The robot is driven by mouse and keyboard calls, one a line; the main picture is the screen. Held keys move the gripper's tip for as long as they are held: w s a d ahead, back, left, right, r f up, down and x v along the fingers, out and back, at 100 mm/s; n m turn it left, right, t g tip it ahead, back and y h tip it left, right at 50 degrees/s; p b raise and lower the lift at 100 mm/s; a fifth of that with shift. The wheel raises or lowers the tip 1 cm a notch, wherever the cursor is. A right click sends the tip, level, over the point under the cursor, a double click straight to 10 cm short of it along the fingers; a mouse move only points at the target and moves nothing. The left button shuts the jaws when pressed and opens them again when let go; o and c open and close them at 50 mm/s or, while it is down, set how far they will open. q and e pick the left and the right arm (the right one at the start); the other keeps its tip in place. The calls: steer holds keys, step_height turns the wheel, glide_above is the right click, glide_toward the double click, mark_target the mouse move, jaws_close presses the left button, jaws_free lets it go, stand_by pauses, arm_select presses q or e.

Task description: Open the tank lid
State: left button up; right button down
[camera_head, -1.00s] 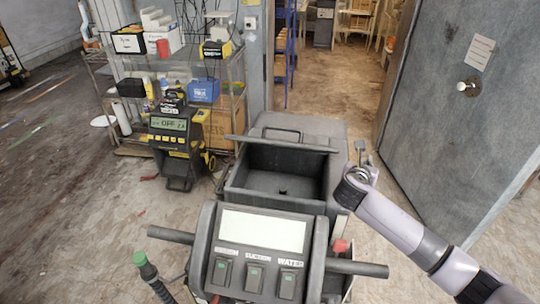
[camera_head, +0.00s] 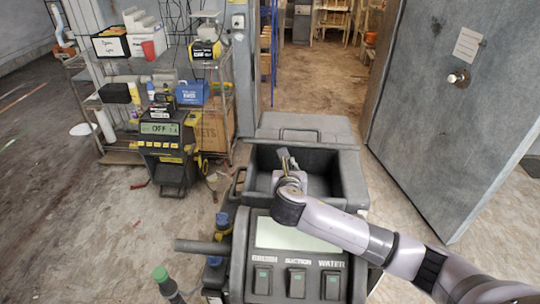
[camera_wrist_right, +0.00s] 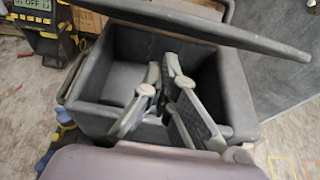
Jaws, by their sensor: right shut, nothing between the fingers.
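The tank (camera_head: 352,182) is a dark open-topped box behind the control panel, and its cavity also shows in the wrist view (camera_wrist_right: 110,88). The grey tank lid (camera_head: 300,146) is raised at the tank's far edge. It shows as a thin tilted plate in the wrist view (camera_wrist_right: 200,25). My right gripper (camera_head: 284,158) is over the tank opening, and its fingers (camera_wrist_right: 162,85) show in front of the cavity in the wrist view. It is shut and empty, apart from the lid in that view. My left gripper is not in view.
The control panel (camera_head: 297,262) with brush, suction and water switches stands in front. A loaded shelf (camera_head: 229,95) and a charger reading OFF (camera_head: 165,140) are on the left. A grey door (camera_head: 440,110) stands open on the right.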

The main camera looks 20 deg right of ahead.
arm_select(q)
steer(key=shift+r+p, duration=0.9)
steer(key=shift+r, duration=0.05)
arm_select(e)
steer(key=x, duration=1)
steer(key=shift+w+a, duration=0.1)
steer(key=shift+a, duration=0.05)
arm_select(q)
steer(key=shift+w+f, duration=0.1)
arm_select(e)
steer(key=shift+w, duration=0.15)
